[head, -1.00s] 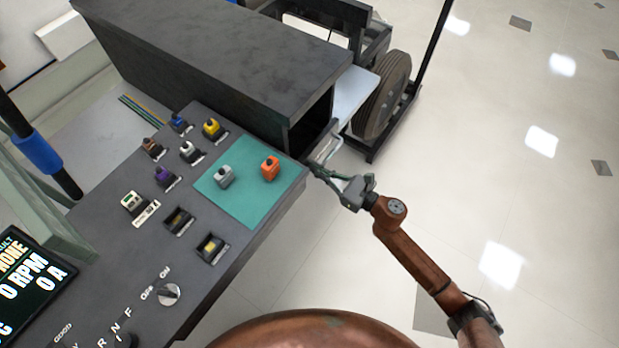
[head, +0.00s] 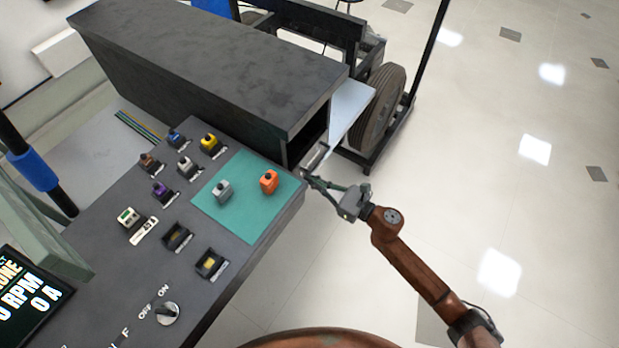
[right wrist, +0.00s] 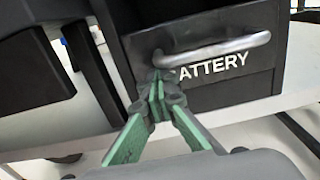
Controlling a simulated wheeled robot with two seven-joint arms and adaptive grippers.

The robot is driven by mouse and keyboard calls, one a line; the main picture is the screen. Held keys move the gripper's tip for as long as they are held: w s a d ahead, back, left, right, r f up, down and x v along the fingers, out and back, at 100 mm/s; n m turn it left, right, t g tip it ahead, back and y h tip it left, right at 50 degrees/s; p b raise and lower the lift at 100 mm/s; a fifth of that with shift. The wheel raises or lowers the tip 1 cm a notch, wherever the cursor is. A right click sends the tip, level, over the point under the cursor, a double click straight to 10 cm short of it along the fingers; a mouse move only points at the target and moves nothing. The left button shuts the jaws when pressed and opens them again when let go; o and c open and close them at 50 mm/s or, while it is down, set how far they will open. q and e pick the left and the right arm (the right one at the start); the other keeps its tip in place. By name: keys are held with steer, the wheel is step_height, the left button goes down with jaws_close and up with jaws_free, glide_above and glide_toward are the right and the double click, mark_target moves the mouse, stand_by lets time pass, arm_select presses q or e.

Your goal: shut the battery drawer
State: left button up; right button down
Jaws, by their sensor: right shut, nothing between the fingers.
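The battery drawer (right wrist: 215,88) shows in the right wrist view as a dark front with white BATTERY lettering and a grey bar handle (right wrist: 220,48) above it. In the head view the handle (head: 317,156) shows at the open end of the long dark housing (head: 215,60). How far the drawer stands out is hard to tell. My right gripper (head: 306,174) is at the drawer front, by the console's corner. In the right wrist view its green fingers (right wrist: 158,85) are closed together, empty, near the handle's left end and partly over the lettering. I cannot tell whether they touch. My left gripper is out of view.
The console (head: 240,255) with small coloured blocks and a teal mat (head: 240,222) lies left of my right arm. A wheel (head: 372,112) and a pale plate (head: 350,105) stand beyond the drawer. The tiled floor (head: 490,190) to the right is clear.

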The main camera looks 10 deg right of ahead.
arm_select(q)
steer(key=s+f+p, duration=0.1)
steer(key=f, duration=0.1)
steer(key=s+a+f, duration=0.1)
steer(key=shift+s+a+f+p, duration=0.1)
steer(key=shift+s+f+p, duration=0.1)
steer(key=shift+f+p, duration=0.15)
arm_select(e)
steer(key=v, duration=1.2)
steer(key=shift+a, duration=0.1)
